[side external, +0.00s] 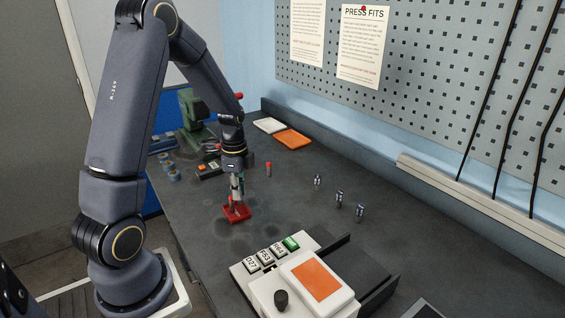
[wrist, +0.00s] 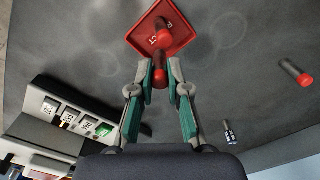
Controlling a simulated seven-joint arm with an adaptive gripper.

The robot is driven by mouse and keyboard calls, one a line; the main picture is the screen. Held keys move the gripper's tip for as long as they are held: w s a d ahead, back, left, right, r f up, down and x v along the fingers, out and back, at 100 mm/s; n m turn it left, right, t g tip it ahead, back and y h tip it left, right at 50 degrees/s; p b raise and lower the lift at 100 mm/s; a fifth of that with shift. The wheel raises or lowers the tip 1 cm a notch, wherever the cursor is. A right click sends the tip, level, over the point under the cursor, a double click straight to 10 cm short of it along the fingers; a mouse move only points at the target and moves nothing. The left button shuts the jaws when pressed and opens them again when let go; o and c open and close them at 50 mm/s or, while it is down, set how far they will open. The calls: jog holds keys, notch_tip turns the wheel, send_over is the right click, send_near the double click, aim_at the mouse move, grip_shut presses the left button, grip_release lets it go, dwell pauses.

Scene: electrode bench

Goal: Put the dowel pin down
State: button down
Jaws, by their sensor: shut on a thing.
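My gripper (wrist: 160,68) is shut on a red-ended dowel pin (wrist: 160,78), which sits between the two fingertips in the wrist view. A second red cylindrical piece (wrist: 163,38) shows just beyond the fingertips, over the red tray (wrist: 182,42); I cannot tell whether it is part of the held pin. In the side view my gripper (side external: 236,198) points down over the small red tray (side external: 244,215) on the bench. The pin's lower end is hidden there, so I cannot tell whether it touches the tray.
Another red-topped pin (side external: 268,169) stands behind the tray, also in the wrist view (wrist: 295,73). Several small metal pieces (side external: 339,198) stand to the right. A white device with an orange panel (side external: 317,280) is at the front. White and orange plates (side external: 292,139) lie at the back.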

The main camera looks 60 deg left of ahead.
aim_at(241, 204)
jog(key=shift+f, duration=1.55)
jog(key=shift+f, duration=0.15)
jog(key=c, duration=1.1)
grip_release()
jog(key=shift+c, duration=0.2)
notch_tip(241, 204, up, 12)
jog(key=shift+f, duration=0.15)
jog(key=s+d+r+n+t, duration=0.2)
jog(key=s+d+r+n, duration=0.2)
jog(key=d, duration=0.5)
jog(key=s+d+r+n+t, duration=0.3)
jog(key=s+d+r+n, duration=0.2)
jog(key=d, duration=0.5)
notch_tip(241, 204, up, 2)
jog(key=shift+s+r+t, duration=0.2)
jog(key=shift+s+t, duration=0.1)
jog(key=shift+s, duration=0.4)
